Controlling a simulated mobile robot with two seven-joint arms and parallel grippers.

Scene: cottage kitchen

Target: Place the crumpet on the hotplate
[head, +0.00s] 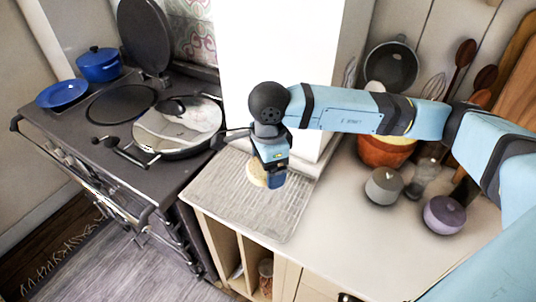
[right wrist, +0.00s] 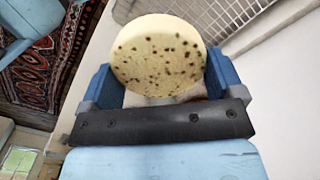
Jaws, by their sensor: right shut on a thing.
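The crumpet (head: 257,173) is a pale round disc with brown pits. In the right wrist view the crumpet (right wrist: 158,55) sits between the two blue fingers of my right gripper (right wrist: 160,85), its pitted face to the camera. In the head view my right gripper (head: 273,180) is shut on it above the ribbed grey board on the counter. The hotplate (head: 121,104) is a dark, bare disc on the range at the left, with its dark lid (head: 146,35) raised behind it. My left gripper is in neither view.
A shut silver lid (head: 178,127) with a handle lies on the range between the crumpet and the open hotplate. A blue pot (head: 99,65) and blue plate (head: 62,94) stand left of it. The ribbed board (head: 235,205) is bare. Small lidded pots (head: 384,186) stand at right.

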